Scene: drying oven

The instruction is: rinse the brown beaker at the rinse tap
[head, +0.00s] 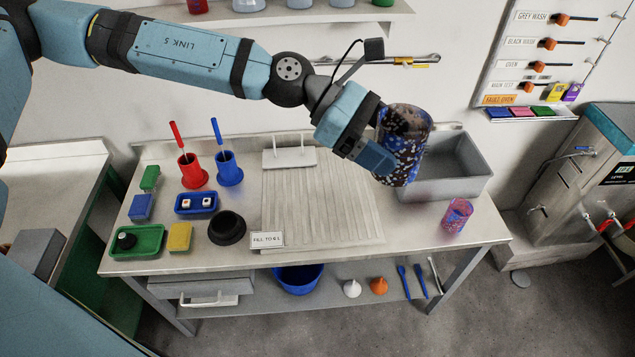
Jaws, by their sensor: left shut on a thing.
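My left gripper (388,150) is shut on the brown beaker (408,128), a large clear-walled vessel with brown and dark blue patches and pale specks. It holds the beaker roughly upright, in front of the left end of the grey sink basin (465,180) in the picture. The gripper hides part of the beaker's left side. A metal pipe with a yellow-orange part (412,60) runs along the wall above; I cannot tell whether it is the rinse tap. My right gripper is not in view.
A small pink-purple speckled beaker (458,215) stands in front of the basin. A ribbed drainboard (320,210) lies left of it. A grey tank with taps (575,190) stands right.

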